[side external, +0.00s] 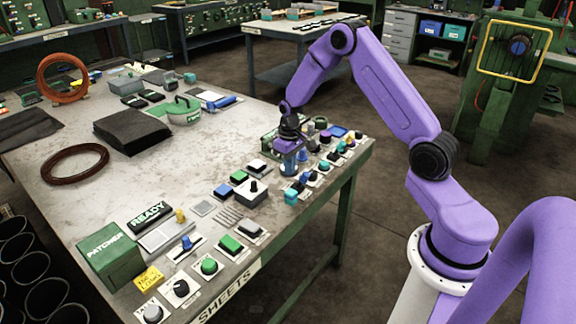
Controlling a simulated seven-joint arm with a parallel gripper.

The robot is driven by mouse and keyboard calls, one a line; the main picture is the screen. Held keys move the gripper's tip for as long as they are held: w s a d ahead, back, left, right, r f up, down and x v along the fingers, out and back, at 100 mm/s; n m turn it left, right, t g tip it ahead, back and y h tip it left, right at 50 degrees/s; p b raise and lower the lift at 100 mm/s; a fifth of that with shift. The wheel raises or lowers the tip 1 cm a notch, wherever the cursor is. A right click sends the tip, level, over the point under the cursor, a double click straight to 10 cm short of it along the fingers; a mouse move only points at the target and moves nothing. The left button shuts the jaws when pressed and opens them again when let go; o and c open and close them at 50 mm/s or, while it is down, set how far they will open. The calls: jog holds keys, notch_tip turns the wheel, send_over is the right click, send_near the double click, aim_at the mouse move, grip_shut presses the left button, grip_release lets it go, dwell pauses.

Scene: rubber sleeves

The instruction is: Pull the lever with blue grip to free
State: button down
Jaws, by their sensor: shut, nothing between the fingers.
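A small lever with a blue grip (187,242) stands on a white plate near the front left of the table. The lettering beside it is too small to read. My gripper (289,172) is shut and points down over the right part of the table, among the rows of controls, well to the right of this lever. Blue shows right at the fingers; I cannot tell whether it is part of a control there. Small blue and teal controls (291,196) sit just below the gripper, and the gripper hides part of that row.
Several buttons and knobs line the front edge, including a green button (209,266) and a black knob (181,287). A green box (110,254) stands at the front left. A black folded sheet (132,130) and a brown ring (75,164) lie farther back. The table middle is clear.

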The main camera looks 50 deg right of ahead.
jog(key=shift+w, duration=0.15)
jog(key=shift+r, duration=0.55)
notch_tip(320, 180, up, 7)
dwell(0.7)
jog(key=shift+a, duration=0.1)
jog(key=s+a+r+n, duration=0.3)
jog(key=s+a+r, duration=0.1)
jog(key=s+a, duration=0.4)
jog(key=s+a+r+n, duration=0.35)
jog(key=s+a, duration=0.25)
jog(key=a, duration=0.4)
jog(key=s+r+n, duration=0.1)
jog(key=s+n, duration=0.2)
jog(key=s, duration=0.6)
jog(key=s+a+r+n, duration=0.1)
jog(key=s+n, duration=0.2)
jog(key=s, duration=0.7)
jog(key=shift+s+r, duration=0.25)
jog(key=shift+r, duration=0.05)
